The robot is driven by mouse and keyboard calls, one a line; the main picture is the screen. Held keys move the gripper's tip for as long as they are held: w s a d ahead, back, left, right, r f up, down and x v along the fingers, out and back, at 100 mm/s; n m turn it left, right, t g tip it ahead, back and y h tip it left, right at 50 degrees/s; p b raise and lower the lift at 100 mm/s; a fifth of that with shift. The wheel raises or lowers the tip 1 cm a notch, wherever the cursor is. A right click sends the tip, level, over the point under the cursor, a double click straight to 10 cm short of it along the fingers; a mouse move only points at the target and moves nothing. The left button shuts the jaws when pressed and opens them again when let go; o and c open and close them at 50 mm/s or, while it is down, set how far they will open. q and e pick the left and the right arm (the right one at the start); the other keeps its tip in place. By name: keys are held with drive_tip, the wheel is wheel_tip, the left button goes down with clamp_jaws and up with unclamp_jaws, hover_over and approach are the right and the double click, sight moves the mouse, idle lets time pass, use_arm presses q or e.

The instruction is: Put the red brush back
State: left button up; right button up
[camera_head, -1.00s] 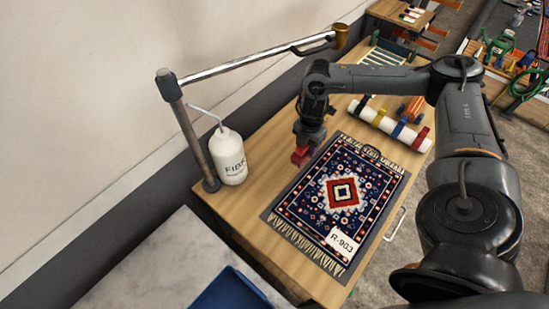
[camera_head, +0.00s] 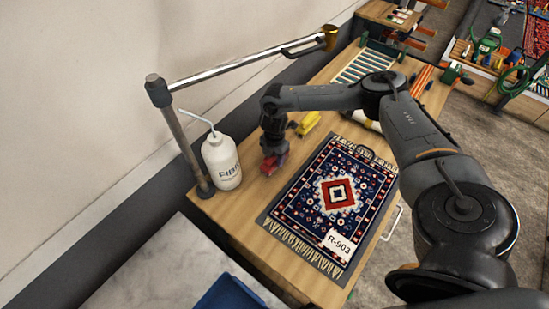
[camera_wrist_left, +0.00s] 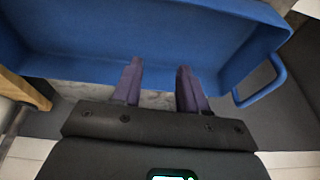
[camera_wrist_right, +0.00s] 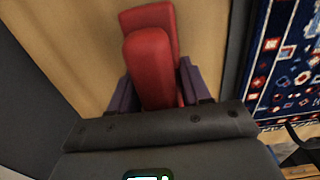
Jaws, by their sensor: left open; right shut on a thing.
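The red brush (camera_head: 272,164) is in my right gripper (camera_head: 268,153), low over the bare wood strip left of the rug. I cannot tell whether it touches the table. In the right wrist view the brush (camera_wrist_right: 150,62) sits between the two purple fingers of the gripper (camera_wrist_right: 156,75), its red block pointing away from me. My left gripper (camera_wrist_left: 158,70) is open and empty, over or in front of a blue tub (camera_wrist_left: 170,38); it does not show in the head view.
A white bottle (camera_head: 221,163) stands left of the brush, beside the post of a metal swing arm (camera_head: 245,70). The patterned rug (camera_head: 330,195), tagged R-903, lies right. A yellow brush-like item (camera_head: 307,123) and a slatted rack (camera_head: 365,65) are farther back.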

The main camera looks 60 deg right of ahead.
drive_tip(key=shift+f, duration=0.3)
drive_tip(key=o, duration=1)
drive_tip(key=shift+r+p, duration=0.3)
drive_tip(key=shift+r, duration=3.55)
drive_tip(key=shift+r, duration=0.1)
